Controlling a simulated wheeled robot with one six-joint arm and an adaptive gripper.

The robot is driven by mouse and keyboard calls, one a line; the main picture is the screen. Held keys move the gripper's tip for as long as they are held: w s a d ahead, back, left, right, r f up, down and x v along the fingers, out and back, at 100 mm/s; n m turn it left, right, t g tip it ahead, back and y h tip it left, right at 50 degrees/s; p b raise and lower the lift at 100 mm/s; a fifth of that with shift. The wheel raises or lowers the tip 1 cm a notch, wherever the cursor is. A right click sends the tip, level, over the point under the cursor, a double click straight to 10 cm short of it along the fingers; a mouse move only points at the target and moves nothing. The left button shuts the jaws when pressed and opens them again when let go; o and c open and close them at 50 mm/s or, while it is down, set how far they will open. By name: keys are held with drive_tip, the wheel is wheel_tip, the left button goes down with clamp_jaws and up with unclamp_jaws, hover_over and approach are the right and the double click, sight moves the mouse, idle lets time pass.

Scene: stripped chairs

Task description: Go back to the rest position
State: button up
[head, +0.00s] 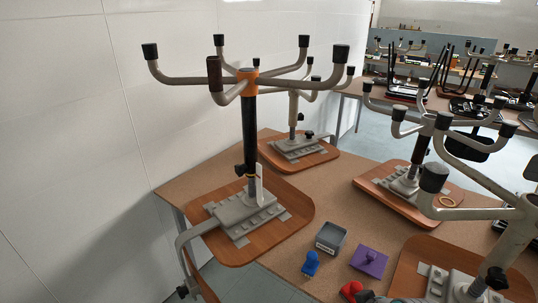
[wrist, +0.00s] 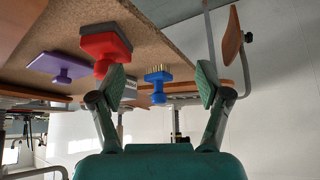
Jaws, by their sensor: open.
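My gripper (wrist: 160,84) is open, with its two green fingers spread wide in the wrist view. That view is upside down. A red object with a dark block end (wrist: 105,45) is near the left finger; it also shows at the bottom edge of the head view (head: 351,289). A blue brush-like object (wrist: 157,86) appears in the gap between the fingers, farther off; in the head view it is on the table (head: 310,264). I cannot see anything held. In the head view the gripper is not clearly visible.
Upturned chairs with upward legs (head: 250,130) crowd the table at left, back and right. A white wall (head: 80,130) stands at left.

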drive_tip(key=s+a+f+m+t+h, duration=0.1)
drive_tip(key=s+f+m+t, duration=0.1)
drive_tip(key=s+f, duration=0.5)
drive_tip(key=s+f+m+t+h, duration=0.1)
drive_tip(key=s+f+m+t, duration=0.1)
drive_tip(key=s, duration=0.8)
drive_tip(key=s+r+t, duration=0.2)
drive_tip(key=s+r, duration=0.3)
drive_tip(key=s, duration=0.4)
drive_tip(key=s+r+t, duration=0.2)
drive_tip(key=s+r, duration=0.4)
drive_tip(key=s, duration=0.4)
drive_tip(key=shift+m+h, duration=0.4)
drive_tip(key=shift+o, duration=0.5)
drive_tip(key=shift+s+r, duration=0.1)
